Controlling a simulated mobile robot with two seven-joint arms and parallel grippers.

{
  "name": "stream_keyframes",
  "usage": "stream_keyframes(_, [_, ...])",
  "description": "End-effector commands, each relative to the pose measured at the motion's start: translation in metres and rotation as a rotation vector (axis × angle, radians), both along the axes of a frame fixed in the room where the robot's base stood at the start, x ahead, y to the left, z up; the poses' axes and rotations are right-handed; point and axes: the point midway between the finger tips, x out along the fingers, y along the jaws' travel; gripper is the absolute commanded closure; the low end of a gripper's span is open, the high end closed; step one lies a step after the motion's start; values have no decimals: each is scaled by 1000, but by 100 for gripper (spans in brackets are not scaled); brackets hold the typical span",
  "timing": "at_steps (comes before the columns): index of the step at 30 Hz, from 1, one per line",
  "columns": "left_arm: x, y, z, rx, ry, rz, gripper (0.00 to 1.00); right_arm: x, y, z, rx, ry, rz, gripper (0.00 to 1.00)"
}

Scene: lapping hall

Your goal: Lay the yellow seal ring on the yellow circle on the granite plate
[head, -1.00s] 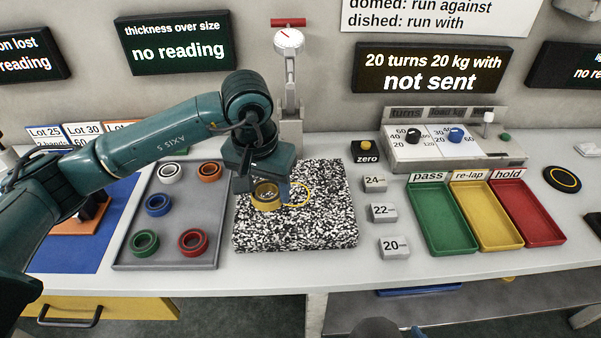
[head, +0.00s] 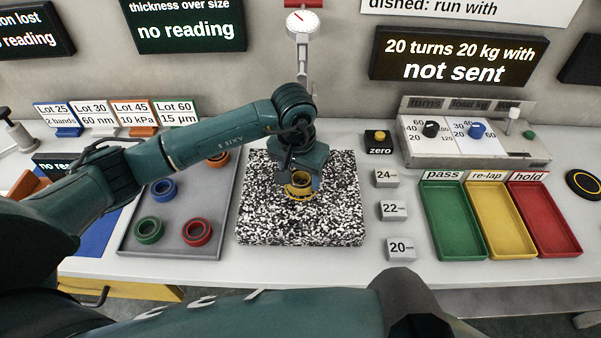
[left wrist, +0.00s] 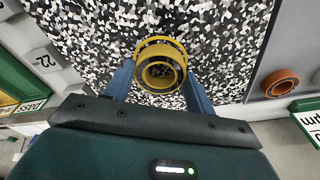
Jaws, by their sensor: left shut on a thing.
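The yellow seal ring (head: 298,191) is between the fingers of my left gripper (head: 300,183), over the middle of the speckled granite plate (head: 262,222). In the left wrist view the ring (left wrist: 143,73) sits between the two blue fingers of the gripper (left wrist: 159,80), which is shut on it. The thin yellow circle (left wrist: 160,38) shows as an arc just past the ring's far edge, so the ring covers most of it, slightly off centre in this view. I cannot tell whether the ring touches the plate. My right gripper is not in view.
A grey tray (head: 178,247) left of the plate holds blue, green, red and orange rings. Size blocks (head: 393,210) stand close to the plate's right. Green, yellow and red trays lie further right. A dial gauge (head: 302,22) stands behind the plate.

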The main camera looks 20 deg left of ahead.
Motion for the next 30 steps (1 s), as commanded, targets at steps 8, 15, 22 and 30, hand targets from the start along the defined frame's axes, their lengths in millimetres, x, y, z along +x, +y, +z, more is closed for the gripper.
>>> stream_keyframes(8, [0,0,-6,0,-2,0,69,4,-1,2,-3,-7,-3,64])
stream_keyframes(15, [0,0,-9,0,0,0,38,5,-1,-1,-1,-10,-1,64])
stream_keyframes(22, [0,0,-9,0,0,0,23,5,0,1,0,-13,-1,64])
stream_keyframes(30, [0,0,-5,-1,0,0,23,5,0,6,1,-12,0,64])
